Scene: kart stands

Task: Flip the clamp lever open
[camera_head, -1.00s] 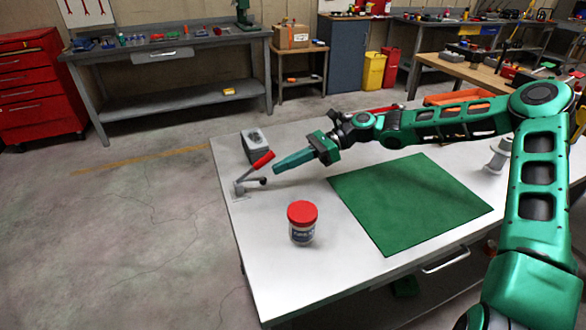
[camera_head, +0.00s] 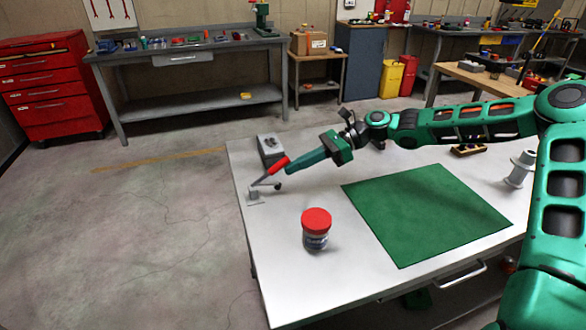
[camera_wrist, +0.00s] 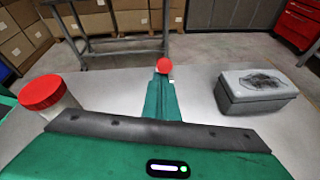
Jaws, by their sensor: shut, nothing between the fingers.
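The clamp (camera_head: 254,196) stands at the table's left edge, its lever slanting up to the right with a red handle (camera_head: 278,166). My gripper (camera_head: 290,171) is shut and empty. Its green fingers slant down to the left, and the tips are right beside the red handle; I cannot tell whether they touch. In the wrist view the round red end of the handle (camera_wrist: 164,66) shows just beyond the tips of my gripper (camera_wrist: 162,76). The rest of the clamp is hidden there.
A red-lidded jar (camera_head: 316,230) stands in front of the clamp on the white table (camera_head: 290,275). A grey box (camera_head: 270,148) is behind the clamp. A green mat (camera_head: 425,212) lies flat to the right. A grey spool-like part (camera_head: 521,168) stands farther right.

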